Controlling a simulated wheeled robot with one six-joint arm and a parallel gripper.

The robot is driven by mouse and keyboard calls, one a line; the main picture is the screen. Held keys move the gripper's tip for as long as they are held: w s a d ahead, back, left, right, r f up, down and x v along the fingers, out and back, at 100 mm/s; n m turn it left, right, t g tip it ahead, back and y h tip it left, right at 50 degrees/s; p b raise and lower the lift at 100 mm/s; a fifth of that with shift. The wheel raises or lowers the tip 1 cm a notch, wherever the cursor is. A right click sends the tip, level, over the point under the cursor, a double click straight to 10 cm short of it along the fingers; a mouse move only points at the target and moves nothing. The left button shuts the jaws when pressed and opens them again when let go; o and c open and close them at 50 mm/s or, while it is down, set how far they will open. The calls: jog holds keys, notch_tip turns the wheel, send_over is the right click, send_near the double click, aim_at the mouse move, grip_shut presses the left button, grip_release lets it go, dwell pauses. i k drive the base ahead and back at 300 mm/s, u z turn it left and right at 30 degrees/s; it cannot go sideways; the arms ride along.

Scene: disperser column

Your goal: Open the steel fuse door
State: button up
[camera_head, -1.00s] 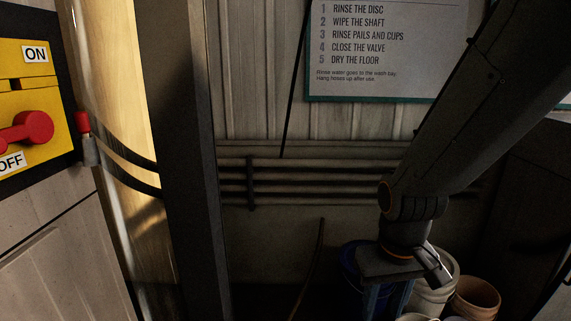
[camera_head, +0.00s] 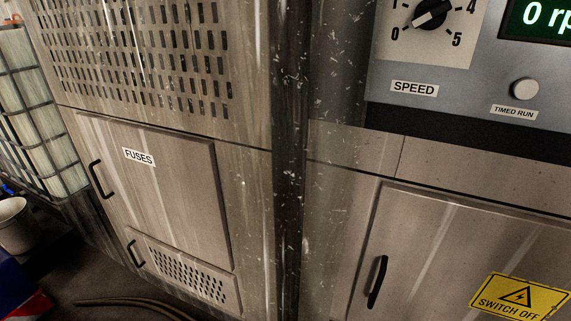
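The steel fuse door (camera_head: 185,190) is at the left of the head view, a flat panel with a white label reading FUSES. It looks shut, flush with the cabinet front. Its black bar handle (camera_head: 100,179) is on its left edge, so the far edge at right is opposite the handle. My gripper is not in view now, and nothing of the arm shows in front of the door.
Below the fuse door is a small vented panel (camera_head: 194,277) with its own black handle (camera_head: 134,253). Another door (camera_head: 450,250) with a black handle and a yellow sign is at right. A pail (camera_head: 13,226) stands at far left. A hose (camera_head: 135,303) lies on the floor.

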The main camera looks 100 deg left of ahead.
aim_at(165, 186)
jog(key=u, duration=4.3)
jog(key=k, duration=0.55)
jog(key=u, duration=0.6)
jog(key=i, duration=0.55)
jog(key=u, duration=0.6)
jog(key=i, duration=1.7)
jog(key=z, duration=1.3)
jog(key=i, duration=0.4)
jog(key=z, duration=0.4)
